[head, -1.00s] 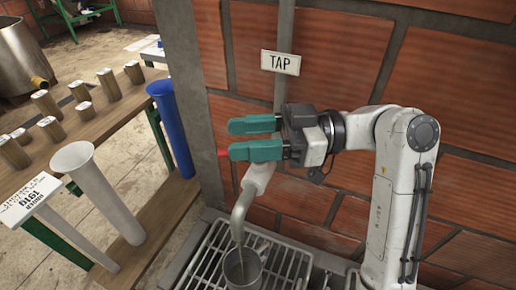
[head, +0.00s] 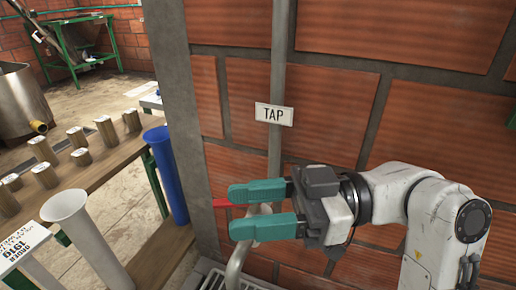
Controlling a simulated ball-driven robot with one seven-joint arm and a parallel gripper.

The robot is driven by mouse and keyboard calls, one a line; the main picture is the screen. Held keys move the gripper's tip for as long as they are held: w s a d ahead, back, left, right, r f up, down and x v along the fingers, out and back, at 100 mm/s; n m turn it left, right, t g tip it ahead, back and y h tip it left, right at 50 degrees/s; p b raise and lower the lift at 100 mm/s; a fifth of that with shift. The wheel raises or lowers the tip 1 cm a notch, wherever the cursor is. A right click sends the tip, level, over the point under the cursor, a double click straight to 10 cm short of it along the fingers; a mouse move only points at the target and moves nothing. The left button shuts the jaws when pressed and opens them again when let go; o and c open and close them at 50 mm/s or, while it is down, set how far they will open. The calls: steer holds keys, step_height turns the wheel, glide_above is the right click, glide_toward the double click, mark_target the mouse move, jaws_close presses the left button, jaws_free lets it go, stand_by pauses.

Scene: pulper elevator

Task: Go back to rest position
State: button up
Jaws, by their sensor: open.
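My gripper (head: 246,211) has two teal fingers, apart from each other with nothing held between them. It points left in front of the brick wall, below the TAP sign (head: 274,114). The tap (head: 238,262) is grey with a curved spout, and its upper part is partly hidden behind my gripper. A red handle (head: 222,203) shows just left of the upper fingertip; I cannot tell whether they touch. My white arm comes in from the lower right.
A wooden bench (head: 110,165) at left holds several small cylinders. A white tube (head: 85,235) and a blue tube (head: 167,175) stand at its right side. A grey post (head: 190,120) edges the brick wall. A metal grate (head: 212,281) shows below the tap.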

steer(key=d+f+m+t+h+p, duration=0.2)
steer(key=d+f+m+t+h, duration=0.35)
steer(key=f, duration=0.65)
steer(key=d+f+m+t+h+p, duration=0.25)
steer(key=d+f+m, duration=0.45)
steer(key=f, duration=0.5)
steer(key=s+d+f+m+g+h, duration=0.1)
steer(key=s+d+f+m+h, duration=0.1)
steer(key=s+d, duration=0.3)
steer(key=s+d+f+m+g+h+p, duration=0.1)
steer(key=s+d+f+m+h, duration=0.2)
steer(key=s+d, duration=0.3)
steer(key=s+d+f+m+g+h+p, duration=0.1)
steer(key=s+d+f+m+g+h, duration=0.1)
steer(key=s+d+f+h, duration=0.3)
steer(key=s, duration=0.3)
steer(key=shift+s+d+m, duration=0.15)
steer(key=shift+m, duration=0.2)
stand_by(3.3)
